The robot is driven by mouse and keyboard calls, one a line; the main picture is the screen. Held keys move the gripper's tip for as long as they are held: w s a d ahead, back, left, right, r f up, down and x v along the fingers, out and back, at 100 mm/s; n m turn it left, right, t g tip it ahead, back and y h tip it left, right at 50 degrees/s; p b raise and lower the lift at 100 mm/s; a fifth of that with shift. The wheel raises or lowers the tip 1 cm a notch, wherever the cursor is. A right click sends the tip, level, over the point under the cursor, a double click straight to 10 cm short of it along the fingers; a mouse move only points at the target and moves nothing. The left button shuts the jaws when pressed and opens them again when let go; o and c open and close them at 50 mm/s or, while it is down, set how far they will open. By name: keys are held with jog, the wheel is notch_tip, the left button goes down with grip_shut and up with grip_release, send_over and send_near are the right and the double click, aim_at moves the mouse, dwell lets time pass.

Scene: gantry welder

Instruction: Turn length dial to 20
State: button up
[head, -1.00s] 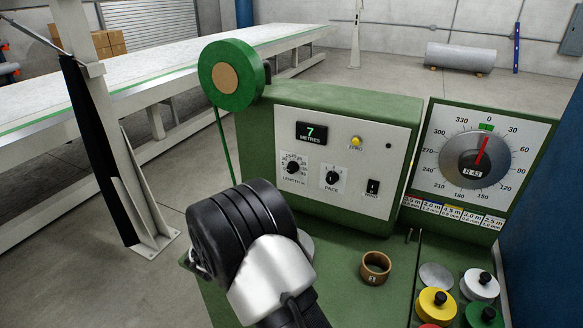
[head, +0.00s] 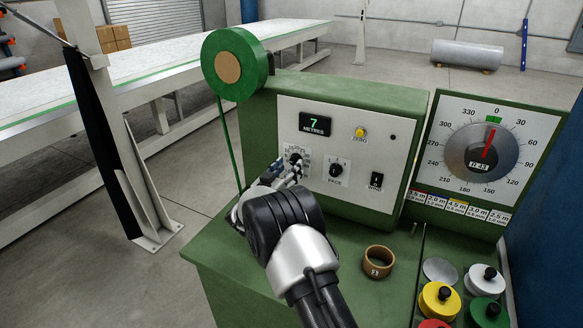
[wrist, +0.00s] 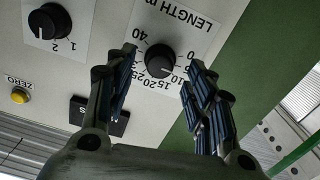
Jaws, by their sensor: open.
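The length dial (head: 295,157) is a small black knob on the white panel of the green machine, partly hidden by my fingers in the head view. In the wrist view, the length dial (wrist: 160,57) appears upside down, with numbers from 0 to 40 around it; I cannot tell its setting surely. My gripper (head: 289,172) is at the panel in front of the dial. In the wrist view, my gripper (wrist: 160,58) is open, with one finger on each side of the knob and visible gaps between. The display (head: 315,124) reads 7 metres.
The pace dial (head: 336,170), wind switch (head: 376,181) and yellow zero button (head: 360,132) share the panel. A green tape roll (head: 233,65) is at its upper left. A brown ring (head: 379,262) and coloured knobbed weights (head: 440,300) sit on the green surface.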

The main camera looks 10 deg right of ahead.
aim_at(295, 160)
jog(key=shift+x, duration=1.35)
jog(key=shift+c, duration=0.3)
jog(key=c, duration=1)
